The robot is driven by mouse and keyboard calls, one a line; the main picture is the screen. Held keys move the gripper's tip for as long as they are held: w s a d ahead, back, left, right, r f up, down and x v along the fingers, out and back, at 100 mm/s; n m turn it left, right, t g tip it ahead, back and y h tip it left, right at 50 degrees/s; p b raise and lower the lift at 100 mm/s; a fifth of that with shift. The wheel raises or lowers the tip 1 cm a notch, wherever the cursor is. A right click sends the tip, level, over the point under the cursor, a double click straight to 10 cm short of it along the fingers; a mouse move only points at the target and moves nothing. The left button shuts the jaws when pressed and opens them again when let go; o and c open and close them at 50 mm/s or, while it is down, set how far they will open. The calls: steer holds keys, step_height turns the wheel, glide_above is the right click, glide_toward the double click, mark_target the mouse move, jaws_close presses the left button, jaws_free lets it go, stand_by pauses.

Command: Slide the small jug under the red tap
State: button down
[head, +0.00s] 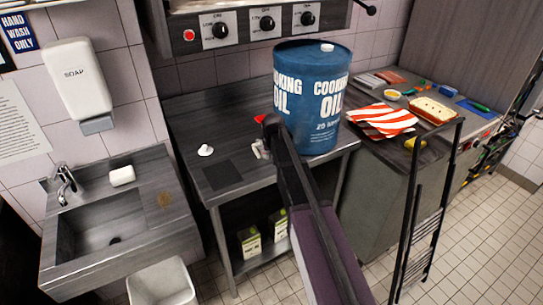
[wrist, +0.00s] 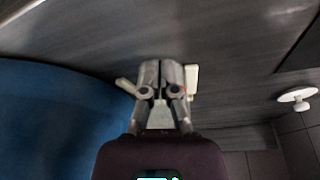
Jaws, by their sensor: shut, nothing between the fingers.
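The blue cooking-oil drum (head: 318,100) stands on the steel counter, and its side fills the left of the wrist view (wrist: 55,120). A red piece that looks like the red tap (head: 260,118) shows at the drum's left, partly behind my arm. A small whitish thing (head: 262,149), possibly the small jug, sits just left of my arm and is mostly hidden. In the wrist view, my gripper (wrist: 160,92) is shut and empty, low over the counter beside the drum. A cream piece (wrist: 192,80) shows close to its right finger; I cannot tell whether they touch.
A dark square mat (head: 221,174) lies on the counter near its front left. A white knob-shaped thing (head: 205,150) stands behind it. A striped red and white cloth (head: 382,119) lies right of the drum. A sink (head: 100,232) is at left.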

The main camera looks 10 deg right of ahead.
steer(key=w, duration=0.4)
steer(key=shift+w+a, duration=0.1)
steer(key=shift+w, duration=0.15)
steer(key=shift+s, duration=0.1)
steer(key=shift+s, duration=1.9)
steer(key=shift+p+v, duration=0.8)
steer(key=shift+v, duration=0.15)
steer(key=shift+s+r+p, duration=0.15)
steer(key=shift+r+p, duration=0.35)
steer(key=shift+p, duration=0.2)
steer(key=p+v, duration=0.6)
steer(key=v, duration=0.1)
steer(key=shift+p, duration=0.3)
